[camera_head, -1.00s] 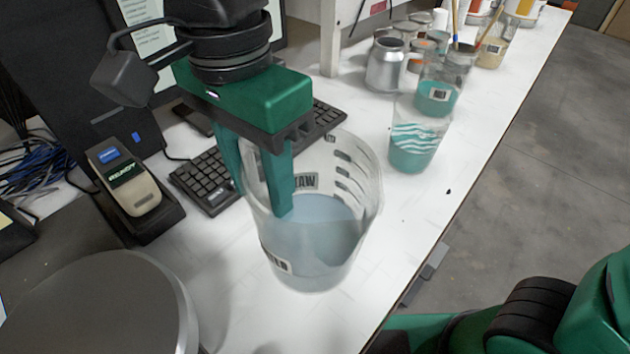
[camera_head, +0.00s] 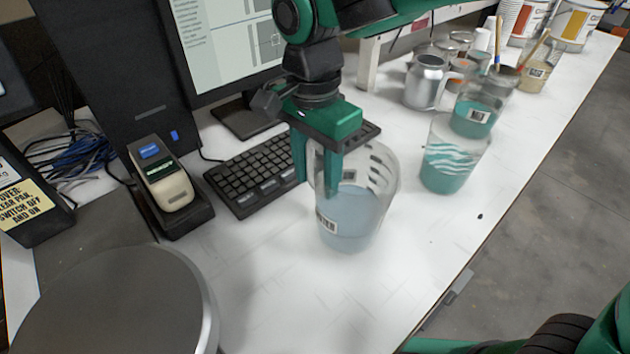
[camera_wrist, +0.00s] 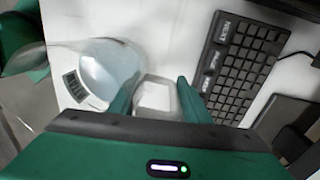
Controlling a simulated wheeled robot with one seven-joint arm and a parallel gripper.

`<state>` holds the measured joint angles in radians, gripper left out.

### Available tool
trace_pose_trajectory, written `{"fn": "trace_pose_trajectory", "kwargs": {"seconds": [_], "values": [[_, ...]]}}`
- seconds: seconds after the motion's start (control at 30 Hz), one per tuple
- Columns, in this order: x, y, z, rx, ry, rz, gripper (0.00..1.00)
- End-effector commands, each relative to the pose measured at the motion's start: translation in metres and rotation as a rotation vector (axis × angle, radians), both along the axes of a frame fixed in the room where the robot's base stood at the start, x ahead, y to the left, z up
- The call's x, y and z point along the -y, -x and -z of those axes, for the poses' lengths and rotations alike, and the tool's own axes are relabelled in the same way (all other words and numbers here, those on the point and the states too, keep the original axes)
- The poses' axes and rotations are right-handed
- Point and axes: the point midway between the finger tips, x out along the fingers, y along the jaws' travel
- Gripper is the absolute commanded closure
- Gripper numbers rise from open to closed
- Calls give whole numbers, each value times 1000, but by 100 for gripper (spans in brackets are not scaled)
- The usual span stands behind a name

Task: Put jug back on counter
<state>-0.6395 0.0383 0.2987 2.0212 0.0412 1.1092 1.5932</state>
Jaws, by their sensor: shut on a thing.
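The jug (camera_head: 352,222) is a clear, tapered container with markings, a label and pale blue-grey liquid inside. My gripper (camera_head: 318,190) is shut on its left wall side in the head view, with one finger inside or in front of the wall; I cannot tell which. The jug is upright and over the white counter (camera_head: 290,300); I cannot tell whether its base touches the surface. In the wrist view, the gripper fingers (camera_wrist: 155,98) stand on either side of a pale, blurred part, and a clear vessel (camera_wrist: 105,70) with a label shows to their left.
A keyboard (camera_head: 250,175) lies left of the jug. A clear container with teal liquid (camera_head: 448,165) and a metal jug (camera_head: 425,82) stand to the right. A handheld device (camera_head: 160,178) and round grey plate (camera_head: 110,305) are at left. The front counter is clear.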

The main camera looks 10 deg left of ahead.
Motion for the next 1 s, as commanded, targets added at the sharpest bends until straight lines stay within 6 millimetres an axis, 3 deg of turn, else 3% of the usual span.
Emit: {"fn": "trace_pose_trajectory", "kwargs": {"seconds": [0.2, 0.57, 0.6, 0.63, 0.67, 1.0], "values": [[0, 0, 22, -1, 1, 0, 100], [0, 1, 25, -1, 1, 0, 100], [0, 1, 25, -1, 1, 0, 49], [0, 1, 25, -1, 1, 0, 42], [0, 1, 25, -1, 1, -1, 38], [-1, 1, 22, 1, -1, -2, 38]]}}
